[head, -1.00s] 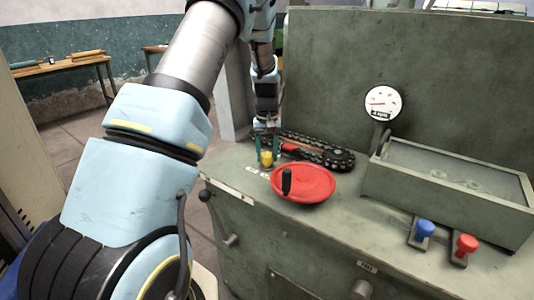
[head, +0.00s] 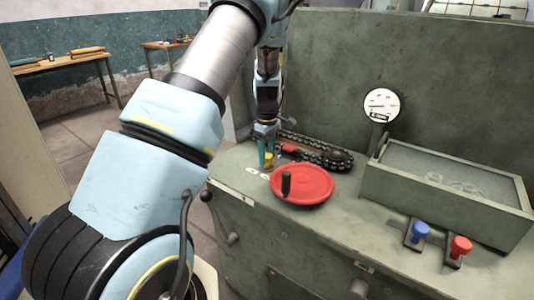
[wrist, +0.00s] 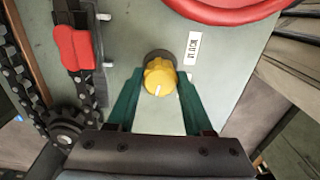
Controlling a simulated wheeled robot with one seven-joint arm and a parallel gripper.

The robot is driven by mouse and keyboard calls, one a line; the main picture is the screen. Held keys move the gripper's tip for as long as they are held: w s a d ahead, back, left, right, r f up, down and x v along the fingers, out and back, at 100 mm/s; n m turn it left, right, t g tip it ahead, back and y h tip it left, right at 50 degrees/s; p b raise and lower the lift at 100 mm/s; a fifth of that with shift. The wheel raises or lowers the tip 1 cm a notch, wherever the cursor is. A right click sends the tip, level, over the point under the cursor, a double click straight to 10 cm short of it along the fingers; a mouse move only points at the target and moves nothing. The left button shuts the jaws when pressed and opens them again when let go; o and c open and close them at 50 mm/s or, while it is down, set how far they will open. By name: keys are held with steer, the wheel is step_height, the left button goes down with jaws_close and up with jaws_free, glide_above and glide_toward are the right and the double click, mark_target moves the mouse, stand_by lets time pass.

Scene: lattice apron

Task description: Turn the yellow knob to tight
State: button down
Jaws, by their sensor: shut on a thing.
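The yellow knob (wrist: 160,78) sits on a dark round base on the green machine top. My gripper (wrist: 160,74) has its two green fingers on either side of the knob, shut on it. A white pointer line on the knob's face points toward the lower edge of the wrist view. A white label (wrist: 193,48) with small lettering lies beside the knob; I cannot read it surely. In the head view the knob (head: 268,158) is small and partly hidden by my gripper (head: 267,156), which comes down from above.
A red handwheel (head: 305,186) with a black handle stands in front of the knob. A chain (head: 310,148) with a red piece (wrist: 73,48) runs behind it. A gauge (head: 382,105), a metal tray (head: 440,188), a blue knob (head: 421,229) and a red knob (head: 461,245) are to the right.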

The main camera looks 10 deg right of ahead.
mark_target(267, 156)
steer(key=shift+n, duration=1)
steer(key=shift+p, duration=0.3)
steer(key=shift+c, duration=1.5)
jaws_free()
steer(key=shift+r, duration=0.1)
step_height(267, 156, up, 11)
steer(key=b, duration=0.2)
steer(key=shift+f, duration=0.2)
